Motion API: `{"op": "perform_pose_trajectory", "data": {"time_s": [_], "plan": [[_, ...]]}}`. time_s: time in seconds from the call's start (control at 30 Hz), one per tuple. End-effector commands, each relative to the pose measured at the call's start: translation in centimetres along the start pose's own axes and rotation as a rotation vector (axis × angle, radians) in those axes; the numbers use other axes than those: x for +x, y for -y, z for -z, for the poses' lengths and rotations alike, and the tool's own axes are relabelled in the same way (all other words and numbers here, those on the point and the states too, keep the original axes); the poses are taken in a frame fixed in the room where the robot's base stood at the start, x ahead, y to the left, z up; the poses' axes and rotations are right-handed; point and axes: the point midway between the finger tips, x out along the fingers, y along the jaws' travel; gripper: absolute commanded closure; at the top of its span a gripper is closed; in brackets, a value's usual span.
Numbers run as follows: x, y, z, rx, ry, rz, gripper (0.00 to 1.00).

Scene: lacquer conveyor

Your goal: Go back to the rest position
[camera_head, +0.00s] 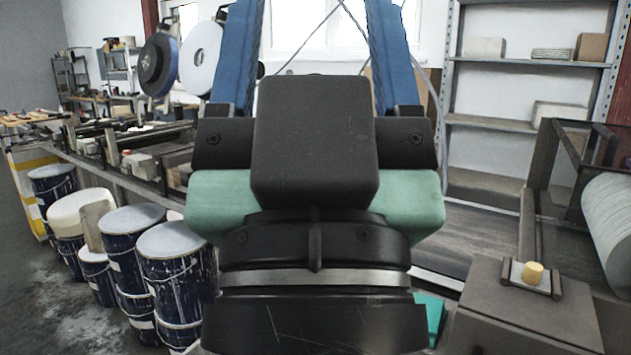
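My gripper (313,25) fills the middle of the head view. It has a black body, a green section and two long blue fingers pointing up. The fingers stand wide apart, so it is open. Only the window and thin cables show between them, and the fingertips run out of the top of the picture.
Blue paint drums (173,272) with pale tops stand on the floor at left, beside a long conveyor (118,178). A metal shelf (497,124) is at back right. A dark machine with a pale roller (612,215) and a box with a yellow knob (533,272) are at right.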

Motion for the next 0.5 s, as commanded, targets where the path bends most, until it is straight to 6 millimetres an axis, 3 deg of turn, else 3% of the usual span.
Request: {"op": "perform_pose_trajectory", "data": {"time_s": [0.03, 0.5], "plan": [[1.9, 0.0, 1.8, -0.001, 0.000, 0.000, 0.32], [11.8, 0.0, 10.9, -0.002, 0.003, -0.001, 0.32]]}}
